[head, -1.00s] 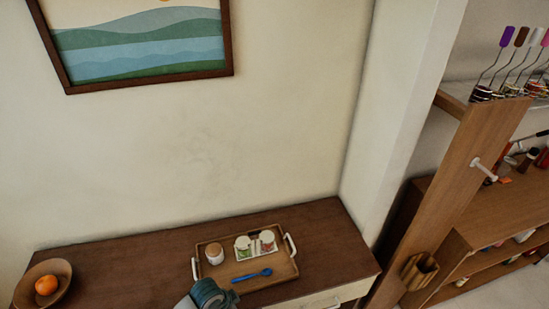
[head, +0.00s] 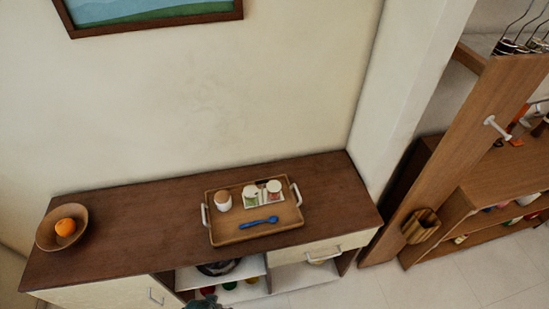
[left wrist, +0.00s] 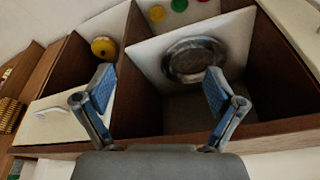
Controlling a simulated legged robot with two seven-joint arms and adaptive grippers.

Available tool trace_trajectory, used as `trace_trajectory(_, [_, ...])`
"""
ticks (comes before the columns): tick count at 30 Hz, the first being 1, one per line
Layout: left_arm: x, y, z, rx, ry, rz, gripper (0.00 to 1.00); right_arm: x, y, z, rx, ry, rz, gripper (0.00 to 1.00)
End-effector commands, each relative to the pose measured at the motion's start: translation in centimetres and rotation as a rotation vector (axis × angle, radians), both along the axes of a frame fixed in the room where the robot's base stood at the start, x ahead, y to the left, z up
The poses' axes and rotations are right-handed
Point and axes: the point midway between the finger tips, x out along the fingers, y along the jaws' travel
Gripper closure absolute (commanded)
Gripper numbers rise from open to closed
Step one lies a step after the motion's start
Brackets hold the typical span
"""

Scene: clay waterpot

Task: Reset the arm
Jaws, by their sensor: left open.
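My left gripper (left wrist: 158,82) is open and empty in the left wrist view, its two blue-padded fingers spread wide. It is in front of the open shelf compartments of the wooden cabinet (left wrist: 130,70). A dark round vessel (left wrist: 193,60) on a white shelf shows beyond the fingers, apart from them. In the head view, a small grey-teal piece at the bottom edge looks like part of my left arm; the fingers cannot be made out there. My right gripper is in neither view.
On the cabinet top (head: 130,210) stand a tray (head: 275,230) with jars and a blue spoon (head: 259,223), and a bowl (head: 80,237) with an orange (head: 65,227). A drawer (head: 300,257) projects below the top. A wooden shelf unit (head: 450,150) stands at right.

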Motion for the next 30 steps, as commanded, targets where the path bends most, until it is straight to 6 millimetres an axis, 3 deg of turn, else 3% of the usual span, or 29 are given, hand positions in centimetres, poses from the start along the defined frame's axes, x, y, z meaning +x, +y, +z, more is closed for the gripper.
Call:
trace_trajectory(5, [-0.1, -0.1, -7.1, 0.001, 0.033, -0.005, 0.06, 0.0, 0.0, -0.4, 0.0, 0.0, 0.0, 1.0])
trace_trajectory(10, [-1.8, 0.0, -16.1, 0.004, 0.071, -0.013, 0.06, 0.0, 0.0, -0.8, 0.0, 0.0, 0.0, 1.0])
trace_trajectory(14, [-5.3, 0.5, -24.3, 0.008, 0.107, -0.02, 0.06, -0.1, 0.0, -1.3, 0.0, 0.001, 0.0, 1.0])
trace_trajectory(18, [-10.9, 1.3, -31.2, 0.012, 0.145, -0.029, 0.06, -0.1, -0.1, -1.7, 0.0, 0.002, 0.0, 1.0])
trace_trajectory(21, [-14.8, 2.1, -34.4, 0.015, 0.166, -0.034, 0.06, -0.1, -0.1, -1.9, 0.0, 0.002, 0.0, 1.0])
trace_trajectory(24, [-17.9, 2.7, -36.2, 0.018, 0.18, -0.038, 0.06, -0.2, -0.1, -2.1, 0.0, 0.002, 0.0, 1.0])
trace_trajectory(30, [-20.6, 3.2, -37.3, 0.02, 0.191, -0.042, 0.06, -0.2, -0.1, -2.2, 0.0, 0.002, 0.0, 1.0])
